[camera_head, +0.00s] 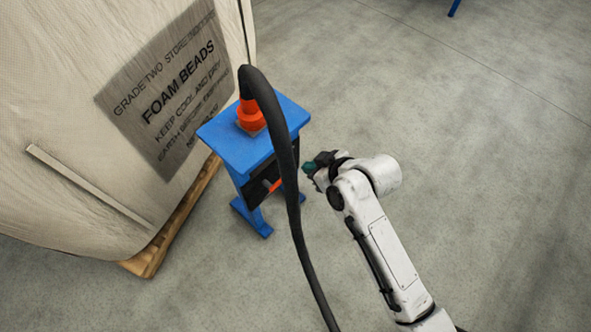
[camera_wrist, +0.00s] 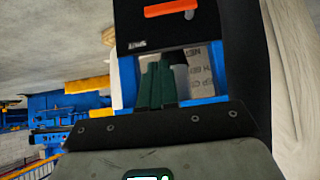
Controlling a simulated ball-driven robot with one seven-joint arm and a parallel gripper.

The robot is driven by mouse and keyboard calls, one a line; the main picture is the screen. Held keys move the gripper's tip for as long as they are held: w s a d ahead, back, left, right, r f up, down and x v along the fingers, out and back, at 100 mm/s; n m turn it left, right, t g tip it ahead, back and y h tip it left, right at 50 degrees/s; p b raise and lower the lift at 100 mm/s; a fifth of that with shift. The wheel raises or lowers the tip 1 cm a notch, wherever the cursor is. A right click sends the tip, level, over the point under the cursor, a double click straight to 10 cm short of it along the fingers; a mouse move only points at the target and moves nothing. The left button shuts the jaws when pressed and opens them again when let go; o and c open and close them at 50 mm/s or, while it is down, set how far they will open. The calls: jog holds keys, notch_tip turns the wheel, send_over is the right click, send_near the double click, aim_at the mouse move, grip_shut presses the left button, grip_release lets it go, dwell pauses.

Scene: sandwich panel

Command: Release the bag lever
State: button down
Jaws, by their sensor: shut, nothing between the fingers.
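An orange lever (camera_head: 274,185) shows on the dark front panel of a blue stand (camera_head: 222,128), partly hidden by a black hose. In the wrist view the orange lever bar (camera_wrist: 172,9) lies roughly level on a black plate (camera_wrist: 135,30) at the top edge. My gripper (camera_head: 310,167) is right of the stand and hose in the head view, apart from the lever. Its dark green fingers (camera_wrist: 157,85) are together and empty in the wrist view, below the lever in the picture.
A thick black hose (camera_head: 287,165) rises from the bottom of the head view to an orange fitting (camera_head: 250,118) on the stand. A large foam-beads bag (camera_head: 75,110) on a wooden pallet (camera_head: 180,222) stands left. Open concrete floor lies right.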

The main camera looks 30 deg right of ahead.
jog(key=b, duration=0.4)
send_over(291, 171)
jog(key=s, duration=0.2)
notch_tip(291, 171, down, 7)
jog(key=f, duration=0.1)
jog(key=a+f+b, duration=0.1)
jog(key=shift+f, duration=0.35)
jog(key=shift+f+b, duration=0.35)
jog(key=shift+f, duration=0.25)
jog(key=shift+d, duration=0.15)
